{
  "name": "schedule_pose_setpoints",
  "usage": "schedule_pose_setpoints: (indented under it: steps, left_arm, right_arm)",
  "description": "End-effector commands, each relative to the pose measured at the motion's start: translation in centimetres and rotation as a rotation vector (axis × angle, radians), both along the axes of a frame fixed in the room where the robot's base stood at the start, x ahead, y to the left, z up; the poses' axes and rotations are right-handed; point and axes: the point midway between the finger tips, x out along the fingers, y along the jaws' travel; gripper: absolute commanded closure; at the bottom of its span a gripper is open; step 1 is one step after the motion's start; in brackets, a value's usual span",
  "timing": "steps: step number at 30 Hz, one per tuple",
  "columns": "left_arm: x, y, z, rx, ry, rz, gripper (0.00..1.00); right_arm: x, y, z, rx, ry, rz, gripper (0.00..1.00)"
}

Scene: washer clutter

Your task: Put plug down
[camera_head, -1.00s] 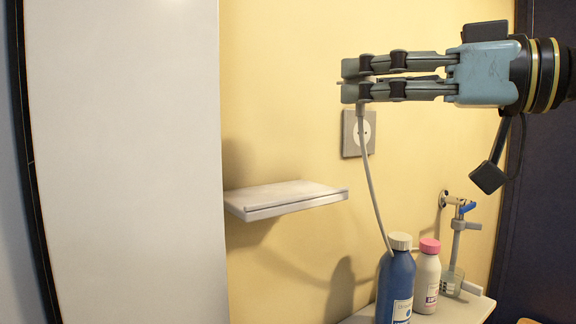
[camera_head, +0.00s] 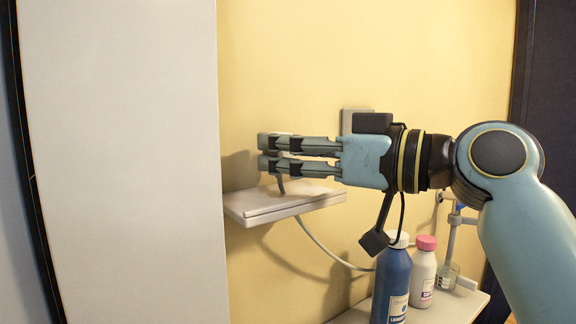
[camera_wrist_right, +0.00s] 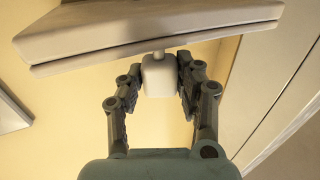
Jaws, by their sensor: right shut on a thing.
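My right gripper (camera_head: 264,153) is shut on the plug and holds it just above the small white wall shelf (camera_head: 325,199). The plug (camera_wrist_right: 158,76) is a pale block between the two fingers in the right wrist view, with the shelf (camera_wrist_right: 150,33) close behind it. Its grey cable (camera_head: 318,240) runs down past the shelf and curves right, toward the bottles. In the head view the fingers mostly hide the plug. I cannot tell whether the plug touches the shelf. My left gripper is not in view.
A blue bottle (camera_head: 391,285) and a white bottle with a pink cap (camera_head: 424,276) stand on a lower shelf (camera_head: 474,304) below my right arm. A large white panel (camera_head: 120,160) stands left of the wall shelf.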

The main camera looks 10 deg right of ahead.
Motion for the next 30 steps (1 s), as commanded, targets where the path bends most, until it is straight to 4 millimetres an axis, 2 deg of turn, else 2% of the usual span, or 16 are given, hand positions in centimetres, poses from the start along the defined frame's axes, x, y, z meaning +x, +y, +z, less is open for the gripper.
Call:
schedule_pose_setpoints:
  steps: [1,5,14,29,30]
  left_arm:
    - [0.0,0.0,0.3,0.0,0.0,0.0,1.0]
    - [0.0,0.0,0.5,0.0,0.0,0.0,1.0]
    - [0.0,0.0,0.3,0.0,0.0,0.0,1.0]
    - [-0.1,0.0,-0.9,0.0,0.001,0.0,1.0]
    - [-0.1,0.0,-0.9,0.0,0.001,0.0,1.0]
  right_arm:
    - [-0.1,0.0,-0.9,0.001,0.007,-0.001,1.0]
    - [0.0,0.0,-2.3,0.002,0.004,0.0,1.0]
    - [0.0,0.0,-2.6,0.002,-0.001,0.0,1.0]
    - [0.0,-0.1,-4.1,-0.003,0.008,0.0,1.0]
    - [0.0,-0.1,-4.2,-0.005,0.011,0.001,0.61]
